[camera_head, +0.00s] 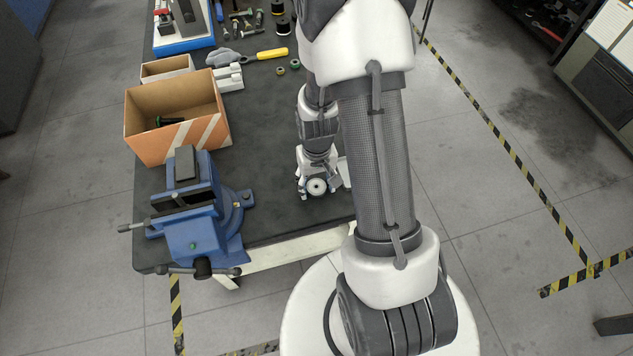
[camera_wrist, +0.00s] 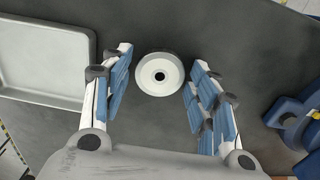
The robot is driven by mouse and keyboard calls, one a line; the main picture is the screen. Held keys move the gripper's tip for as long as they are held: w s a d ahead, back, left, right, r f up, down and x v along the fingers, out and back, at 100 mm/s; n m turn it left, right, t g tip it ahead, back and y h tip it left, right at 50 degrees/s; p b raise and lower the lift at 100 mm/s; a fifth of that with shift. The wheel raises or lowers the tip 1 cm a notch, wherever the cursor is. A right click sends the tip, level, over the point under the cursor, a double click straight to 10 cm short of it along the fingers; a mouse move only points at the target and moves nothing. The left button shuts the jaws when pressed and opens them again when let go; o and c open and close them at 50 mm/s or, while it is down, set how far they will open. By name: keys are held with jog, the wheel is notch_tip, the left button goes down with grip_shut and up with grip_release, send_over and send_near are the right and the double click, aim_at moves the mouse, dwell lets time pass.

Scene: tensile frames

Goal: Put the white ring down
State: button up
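The white ring (camera_wrist: 146,77), a thick disc with a dark centre hole, appears to lie flat on the dark table top (camera_wrist: 160,25). In the wrist view my gripper (camera_wrist: 161,72) is open, with one blue-padded finger on each side of the ring. A gap shows between the ring and each finger, so neither seems to touch it. In the head view the white ring (camera_head: 317,187) shows at the end of my arm, near the table's front edge, with my gripper (camera_head: 316,190) around it. My arm hides part of the table there.
A pale shallow tray (camera_wrist: 92,70) lies left of the gripper in the wrist view. A blue vise (camera_head: 195,235) stands at the table's front left corner. An open cardboard box (camera_head: 160,140) is behind it. Tools lie farther back. Bare table lies between vise and gripper.

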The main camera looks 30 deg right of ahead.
jog(key=shift+o, duration=0.5)
jog(key=shift+r, duration=0.4)
jog(key=a+r+n+t+p, duration=0.1)
jog(key=a+r+p, duration=0.1)
jog(key=r, duration=0.9)
jog(key=a+r+p, duration=0.1)
jog(key=r+p, duration=0.2)
jog(key=r, duration=0.7)
jog(key=s+a+r+n+t, duration=0.1)
jog(key=s+a+r, duration=0.3)
jog(key=s+r, duration=0.2)
jog(key=s+a+r+n+t, duration=0.1)
jog(key=s+a+r+t, duration=0.1)
jog(key=s+r, duration=0.5)
jog(key=shift+s+a+r+t, duration=0.3)
jog(key=shift+a+r, duration=0.55)
jog(key=shift+r, duration=0.05)
